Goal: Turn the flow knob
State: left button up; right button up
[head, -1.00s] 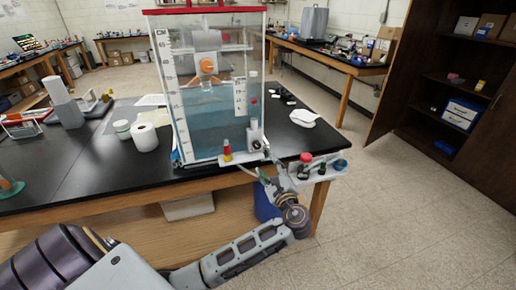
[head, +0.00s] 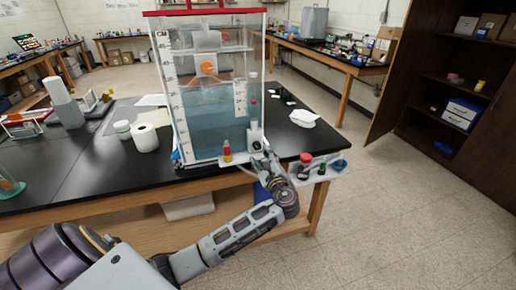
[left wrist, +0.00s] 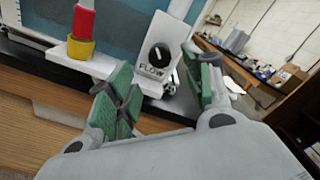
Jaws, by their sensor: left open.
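The flow knob (left wrist: 158,55) is a round black dial with a white pointer mark on a light panel labelled FLOW. In the head view its small grey housing (head: 255,137) stands at the lower right front of the water tank (head: 208,125). My left gripper (left wrist: 163,86) is open, with its green-padded fingers spread. In the left wrist view the knob appears between the fingers, slightly beyond their tips, and I see no contact. In the head view my left gripper (head: 266,160) is just below and right of the housing, with its fingers hard to make out. My right gripper does not show.
A red-and-yellow fitting (left wrist: 82,32) stands left of the panel. A small shelf (head: 318,172) with a red-topped knob (head: 306,158) juts out right of the gripper.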

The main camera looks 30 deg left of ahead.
aim_at(258, 148)
pick_arm(q)
jog(key=x, duration=0.4)
jog(key=shift+w+a, duration=0.15)
jog(key=shift+a, duration=0.05)
jog(key=shift+x, duration=0.75)
jog(key=shift+w+a, duration=0.25)
jog(key=c, duration=1)
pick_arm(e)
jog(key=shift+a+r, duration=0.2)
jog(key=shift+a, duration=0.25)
pick_arm(q)
jog(key=shift+n, duration=0.3)
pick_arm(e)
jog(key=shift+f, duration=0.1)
